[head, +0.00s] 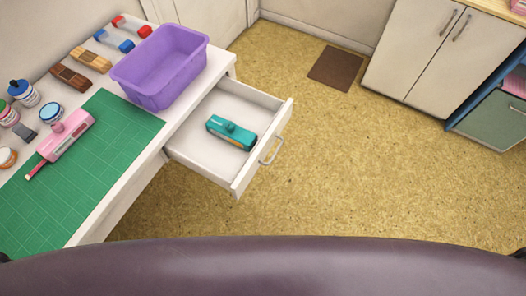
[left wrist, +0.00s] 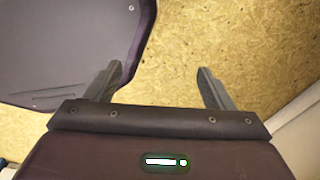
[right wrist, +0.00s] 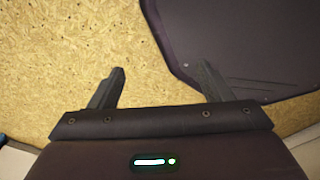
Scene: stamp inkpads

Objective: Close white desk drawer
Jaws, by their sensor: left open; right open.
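The white desk drawer (head: 205,151) is pulled out from the right side of the white desk (head: 100,222) in the head view. Its front panel carries a metal handle (head: 272,150). A teal stapler-like tool (head: 231,132) lies inside the drawer. My left gripper (left wrist: 160,75) is open and empty above the floor in the left wrist view. My right gripper (right wrist: 160,75) is open and empty above the floor in the right wrist view. Neither gripper shows in the head view, and neither touches the drawer.
On the desk are a purple bin (head: 160,72), a green cutting mat (head: 125,122), a pink tool (head: 68,135) and several bottles and blocks. A brown mat (head: 335,68) lies on the open floor. White cabinets (head: 430,45) and a green-fronted unit (head: 490,118) stand at right.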

